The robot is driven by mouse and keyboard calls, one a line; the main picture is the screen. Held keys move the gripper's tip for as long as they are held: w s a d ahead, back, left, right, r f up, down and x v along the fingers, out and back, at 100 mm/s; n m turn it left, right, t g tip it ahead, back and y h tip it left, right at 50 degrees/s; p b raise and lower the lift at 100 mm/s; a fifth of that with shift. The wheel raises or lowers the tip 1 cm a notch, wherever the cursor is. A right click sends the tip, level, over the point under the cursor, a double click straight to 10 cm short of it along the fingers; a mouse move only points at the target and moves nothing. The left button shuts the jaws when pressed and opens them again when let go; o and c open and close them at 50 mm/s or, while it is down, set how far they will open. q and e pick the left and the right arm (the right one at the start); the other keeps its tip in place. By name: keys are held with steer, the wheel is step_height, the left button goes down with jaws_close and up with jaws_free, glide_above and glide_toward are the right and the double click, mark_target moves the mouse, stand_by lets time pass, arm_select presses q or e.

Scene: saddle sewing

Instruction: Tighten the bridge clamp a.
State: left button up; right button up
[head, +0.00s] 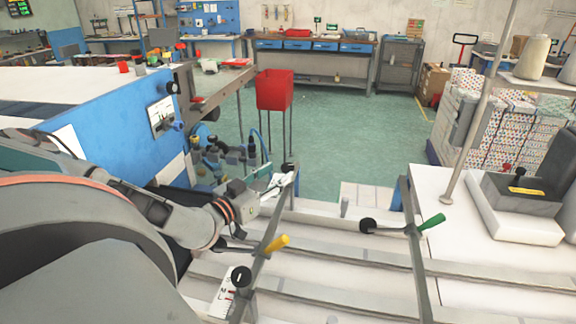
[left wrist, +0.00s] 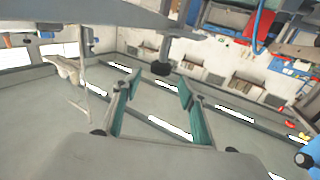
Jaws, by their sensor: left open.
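Two clamp bars lie across pale rails in the head view. One carries a yellow handle (head: 278,243), with a black knob (head: 287,167) at its far end and another black knob (head: 240,277) at its near end. The other carries a green handle (head: 432,221) and a black knob (head: 367,225). I cannot tell which is bridge clamp a. My left gripper (head: 279,184) is open close to the yellow-handled bar's far knob. In the left wrist view, a black knob (left wrist: 161,69) shows beyond the spread fingers (left wrist: 157,90); contact is unclear. My right gripper is not in view.
A blue machine panel (head: 115,120) stands at the left and a red bin (head: 275,90) on legs behind. A grey block (head: 520,194) sits on a white base at the right, near a metal pole (head: 480,110). The green floor beyond is open.

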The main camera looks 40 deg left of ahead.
mark_target(284, 169)
arm_select(q)
steer(key=shift+w+a, duration=0.2)
steer(key=shift+w, duration=2.6)
steer(key=shift+c, duration=0.2)
steer(key=c, duration=1.1)
